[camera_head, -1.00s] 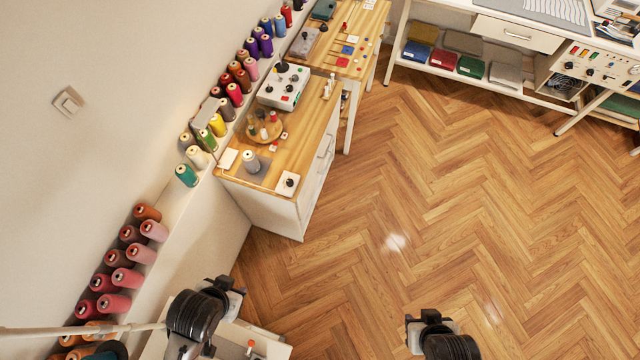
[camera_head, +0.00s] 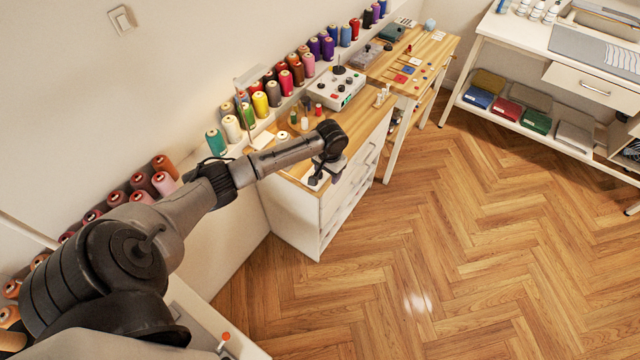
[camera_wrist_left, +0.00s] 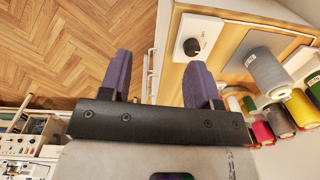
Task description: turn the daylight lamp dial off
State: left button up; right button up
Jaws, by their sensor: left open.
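The dial is a black round knob (camera_wrist_left: 192,46) on a white plate (camera_wrist_left: 206,28), near the counter's corner in the left wrist view. In the head view my left gripper and wrist largely hide that corner. My left gripper (camera_head: 324,180) is open and empty over the near end of the wooden counter (camera_head: 294,172). In the left wrist view its two purple-grey fingers (camera_wrist_left: 160,62) are apart. The knob appears just beyond the tip of the right-hand finger, with no visible contact. My right gripper is not in view.
A grey thread spool (camera_wrist_left: 267,68) stands near the dial plate. Coloured spools (camera_head: 260,104) line the ledge by the wall. A white control box (camera_head: 340,88) sits farther along the counter. The herringbone floor (camera_head: 440,240) to the right is clear.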

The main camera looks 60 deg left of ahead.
pick_arm(q)
jog(key=w+a+r+n+b, duration=0.1)
jog(key=w+a+n+b, duration=0.15)
jog(key=a, duration=0.65)
jog(key=shift+n, duration=0.25)
jog(key=f, duration=0.3)
jog(key=f+b, duration=0.1)
jog(key=f, duration=0.3)
jog(key=f+b, duration=0.1)
jog(key=f, duration=0.3)
jog(key=shift+s+d, duration=0.2)
jog(key=shift+s, duration=0.1)
jog(key=shift+f, duration=0.75)
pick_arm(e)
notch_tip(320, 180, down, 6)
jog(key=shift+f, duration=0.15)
